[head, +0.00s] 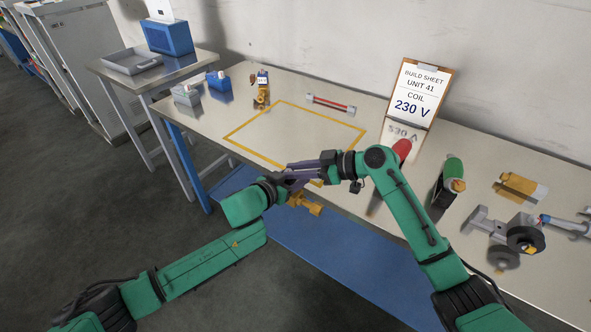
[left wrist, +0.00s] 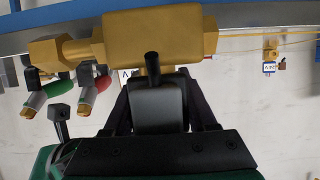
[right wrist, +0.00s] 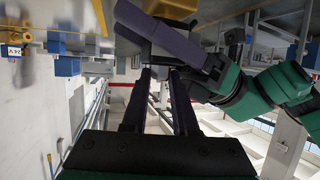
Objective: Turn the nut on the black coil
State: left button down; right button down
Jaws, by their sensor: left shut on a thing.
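My left gripper (head: 287,180) is shut on a brass body with a hex end (head: 307,204), at the table's front edge. The brass body (left wrist: 160,38) fills the top of the left wrist view. My right gripper (head: 318,163) is close beside the left one, over the table edge. Its two fingers (right wrist: 158,100) are apart in the right wrist view, with nothing seen between them. The left gripper's purple finger (right wrist: 160,32) crosses above them. I cannot make out the black coil or its nut for certain; the crossed grippers hide part of the held piece.
A yellow outlined square (head: 232,135) lies on the table. A build sheet (head: 412,92) reads 230 V.

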jog(key=shift+s+f+m+t+h, duration=0.15)
jog(key=shift+m+t+h, duration=0.45)
jog(key=shift+m+t, duration=0.5)
jog(key=m+t, duration=0.1)
jog(key=m+t+h, duration=0.1)
jog(key=shift+s+a+m+h, duration=0.2)
jog(key=shift+s+m+h, duration=0.05)
jog(key=shift+m+h, duration=0.05)
jog(key=shift+w+m+t+h, duration=0.1)
jog(key=shift+m+t+h, duration=0.2)
jog(key=shift+t+h, duration=0.15)
jog(key=shift+d, duration=0.1)
jog(key=c, duration=1)
grip_release()
jog(key=shift+o, duration=0.2)
